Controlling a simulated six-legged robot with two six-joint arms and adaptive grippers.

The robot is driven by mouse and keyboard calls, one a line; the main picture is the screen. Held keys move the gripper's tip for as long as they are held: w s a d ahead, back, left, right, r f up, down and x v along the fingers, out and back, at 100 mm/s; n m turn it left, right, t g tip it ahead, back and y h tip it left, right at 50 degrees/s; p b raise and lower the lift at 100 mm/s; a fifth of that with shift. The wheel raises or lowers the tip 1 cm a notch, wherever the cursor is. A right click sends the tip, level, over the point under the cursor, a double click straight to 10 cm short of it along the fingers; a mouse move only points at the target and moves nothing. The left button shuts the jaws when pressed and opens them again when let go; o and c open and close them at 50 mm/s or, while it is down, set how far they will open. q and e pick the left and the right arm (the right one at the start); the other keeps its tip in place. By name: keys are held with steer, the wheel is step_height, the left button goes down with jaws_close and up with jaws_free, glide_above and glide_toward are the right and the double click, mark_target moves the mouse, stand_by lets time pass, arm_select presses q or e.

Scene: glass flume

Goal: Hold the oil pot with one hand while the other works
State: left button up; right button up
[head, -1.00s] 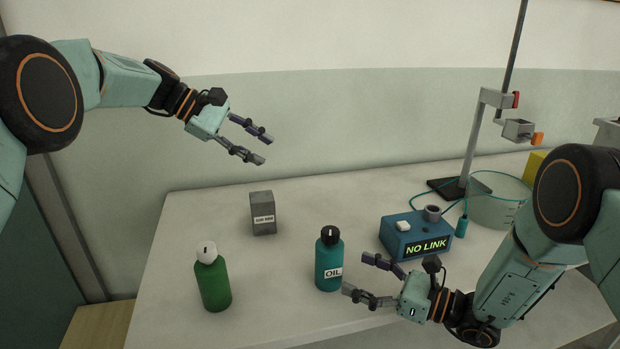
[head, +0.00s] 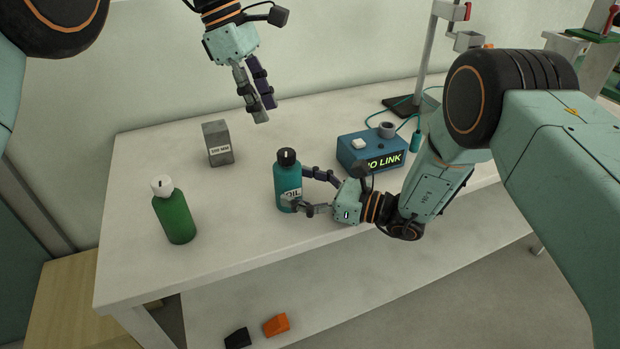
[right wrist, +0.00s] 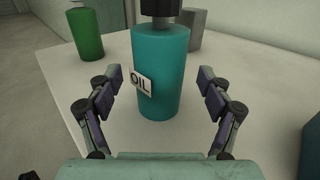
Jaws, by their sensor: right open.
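The oil pot (head: 288,184) is a teal bottle with a black cap and an OIL label, upright on the table. My right gripper (head: 299,190) is open, with its fingers reaching to either side of the pot's lower body. In the right wrist view the oil pot (right wrist: 160,75) stands upright between and slightly beyond the fingertips (right wrist: 170,82), with a gap on each side. My left gripper (head: 263,112) is empty, high above the back of the table, pointing down. Its fingers look slightly apart, seen nearly edge-on.
A green bottle with a white cap (head: 175,215) stands at the left of the table (head: 130,265). A grey labelled block (head: 218,145) is behind it. A blue NO LINK box (head: 360,152) stands close to my right arm. A clamp stand (head: 425,50) is behind. Orange (head: 277,325) and black pieces lie below.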

mark_target(287, 183)
steer(key=shift+x, duration=1.55)
